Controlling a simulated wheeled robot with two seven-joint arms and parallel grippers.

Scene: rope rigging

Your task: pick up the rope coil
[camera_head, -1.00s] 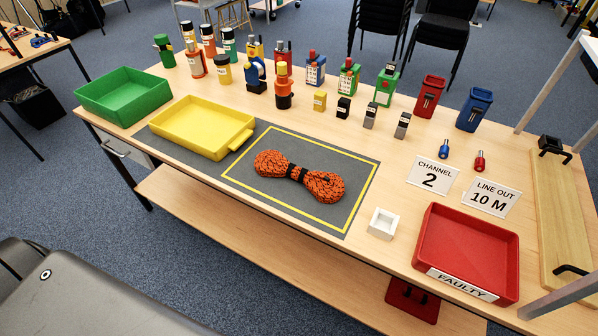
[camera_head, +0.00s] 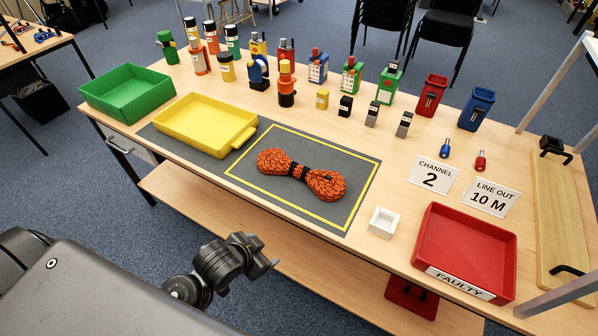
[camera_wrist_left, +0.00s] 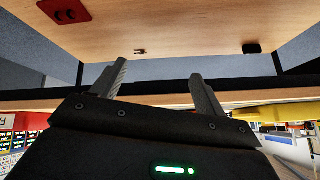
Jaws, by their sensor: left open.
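The rope coil (camera_head: 322,184) is orange with black flecks, bound at its middle with black bands. It lies on the grey mat (camera_head: 353,168) inside a yellow outline, and nothing touches it. My left gripper (camera_head: 268,267) is at the lower middle of the head view, in front of the table and apart from the coil. In the left wrist view its two fingers (camera_wrist_left: 159,78) are spread with nothing between them. The coil cannot be made out in that view. My right gripper is not in view.
A yellow tray (camera_head: 183,142) stands left of the coil, a green tray (camera_head: 100,104) farther left. A small white box (camera_head: 383,222) and a red tray labelled FAULTY (camera_head: 424,250) are to the right. Bottles and devices stand behind. A lower shelf (camera_head: 200,205) runs under the tabletop.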

